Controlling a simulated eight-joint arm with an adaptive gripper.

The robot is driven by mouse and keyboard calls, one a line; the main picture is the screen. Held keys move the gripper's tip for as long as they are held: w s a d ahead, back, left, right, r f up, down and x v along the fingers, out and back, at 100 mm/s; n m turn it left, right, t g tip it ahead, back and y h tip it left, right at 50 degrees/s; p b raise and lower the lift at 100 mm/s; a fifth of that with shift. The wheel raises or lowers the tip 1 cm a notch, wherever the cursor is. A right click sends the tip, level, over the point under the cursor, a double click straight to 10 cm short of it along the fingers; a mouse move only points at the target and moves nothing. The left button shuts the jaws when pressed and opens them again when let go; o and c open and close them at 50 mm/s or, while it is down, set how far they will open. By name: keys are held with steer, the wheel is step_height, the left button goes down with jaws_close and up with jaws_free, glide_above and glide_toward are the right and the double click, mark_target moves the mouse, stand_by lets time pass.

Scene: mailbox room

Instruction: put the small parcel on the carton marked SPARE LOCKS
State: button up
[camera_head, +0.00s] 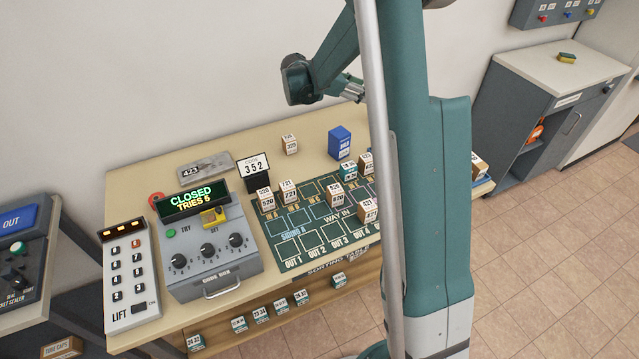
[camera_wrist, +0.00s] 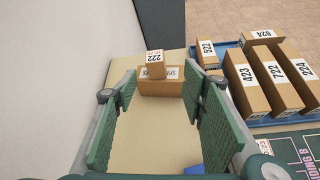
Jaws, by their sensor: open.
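In the wrist view, a brown carton (camera_wrist: 168,86) with a partly readable label beginning "SPA" stands on the table beyond my fingertips. A small parcel (camera_wrist: 155,60) marked 222 rests on top of it, towards its left part. My gripper (camera_wrist: 163,84) is open, with its green finger pads wide apart and nothing between them. The carton and parcel show in the gap, past the fingers. In the head view my arm hides the carton, this parcel and most of the gripper.
A blue tray (camera_wrist: 249,122) with several parcels stands to the right in the wrist view. In the head view, the sorting mat (camera_head: 310,250) holds several small boxes. A blue box (camera_head: 340,142), a code box (camera_head: 208,262) and a keypad (camera_head: 130,280) stand on the table.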

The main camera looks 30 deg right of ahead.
steer(key=s+a+r+m+t+y, duration=0.2)
steer(key=s+a+r+m+y, duration=0.15)
steer(key=s+a, duration=0.55)
steer(key=s+a+r+m+t+y, duration=0.15)
steer(key=s+a+r+m, duration=0.3)
steer(key=s+a, duration=0.45)
steer(key=s+a+f+m+t+y, duration=0.2)
steer(key=s+a+m+y, duration=0.5)
steer(key=s+a, duration=1.1)
steer(key=s+m+t, duration=0.1)
steer(key=s, duration=0.3)
steer(key=shift+a+m, duration=0.25)
steer(key=shift+m, duration=0.05)
